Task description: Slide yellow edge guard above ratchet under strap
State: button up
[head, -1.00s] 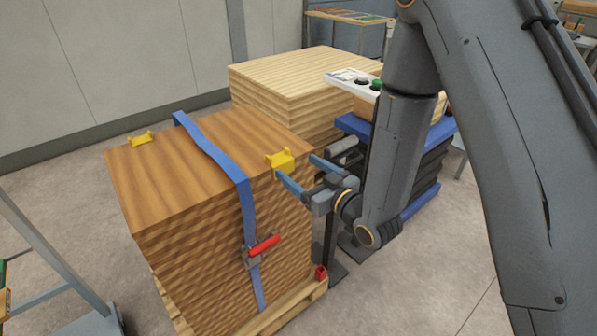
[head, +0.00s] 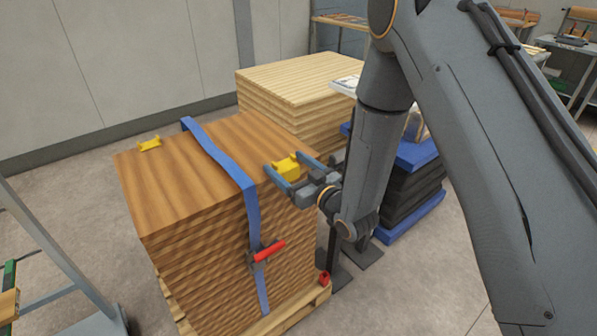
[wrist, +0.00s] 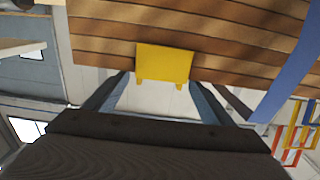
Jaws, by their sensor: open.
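A yellow edge guard (head: 287,170) sits on the top right edge of the brown wood stack (head: 185,175), to the right of the strap. My gripper (head: 291,167) is open, with one blue finger on each side of this guard. In the wrist view the guard (wrist: 165,63) lies ahead of and between the open fingers; whether they touch it I cannot tell. The blue strap (head: 219,156) crosses the stack top and runs down its front. The ratchet (head: 264,252) with a red handle hangs on the strap's front run. A second yellow guard (head: 150,144) lies at the far left edge.
The stack stands on a wooden pallet (head: 294,313) with a small red object (head: 324,278) at its corner. A pale wood stack (head: 297,83) stands behind. A blue and black pile (head: 411,180) stands at right. A grey metal frame (head: 45,250) is at left.

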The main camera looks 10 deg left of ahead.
aim_at(277, 161)
jog(key=shift+p+x, duration=0.4)
jog(key=shift+x, duration=2.35)
jog(key=c, duration=1.2)
jog(key=shift+o, duration=0.2)
